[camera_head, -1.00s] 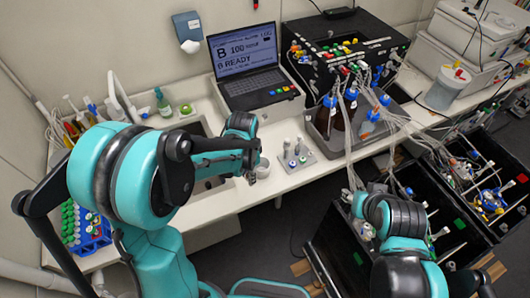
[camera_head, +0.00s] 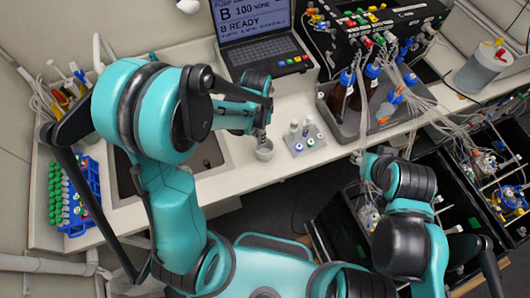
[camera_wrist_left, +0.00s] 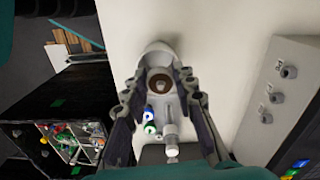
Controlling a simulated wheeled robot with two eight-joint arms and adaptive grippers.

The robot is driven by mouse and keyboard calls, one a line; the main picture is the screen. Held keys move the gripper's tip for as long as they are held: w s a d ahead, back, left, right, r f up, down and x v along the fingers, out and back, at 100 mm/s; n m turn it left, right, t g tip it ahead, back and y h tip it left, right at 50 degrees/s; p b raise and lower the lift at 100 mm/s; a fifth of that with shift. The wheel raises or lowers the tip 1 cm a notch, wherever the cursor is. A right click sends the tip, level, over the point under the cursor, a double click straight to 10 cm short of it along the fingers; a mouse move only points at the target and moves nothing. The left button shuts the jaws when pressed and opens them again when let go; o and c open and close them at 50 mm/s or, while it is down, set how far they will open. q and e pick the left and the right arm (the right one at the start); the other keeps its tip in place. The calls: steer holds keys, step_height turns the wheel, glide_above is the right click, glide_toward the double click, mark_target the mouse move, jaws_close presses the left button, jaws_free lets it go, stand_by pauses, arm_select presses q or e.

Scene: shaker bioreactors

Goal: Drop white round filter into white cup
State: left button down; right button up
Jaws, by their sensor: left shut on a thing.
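The white cup (camera_head: 264,152) stands on the white bench near its front edge. My left gripper (camera_head: 261,134) is directly above the cup's mouth, pointing down. In the left wrist view my left gripper (camera_wrist_left: 160,90) is shut on a small round piece with a brown ring and pale centre, which I take for the white round filter (camera_wrist_left: 160,84). The pale cup (camera_wrist_left: 158,52) shows right behind it; whether they touch I cannot tell. My right gripper (camera_head: 369,168) is at the right, over the dark boxes, its fingers unclear.
A small rack (camera_head: 303,139) with capped vials stands just right of the cup. Farther back are a laptop (camera_head: 258,45) and a grey tray (camera_head: 350,115) with bottles and tubing. A blue tube rack (camera_head: 80,195) is at the left, beside the sink.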

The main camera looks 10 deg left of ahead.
arm_select(q)
steer(key=shift+s+f, duration=0.15)
steer(key=shift+f, duration=0.3)
steer(key=c, duration=1.1)
jaws_free()
steer(key=shift+c, duration=0.2)
step_height(320, 180, up, 12)
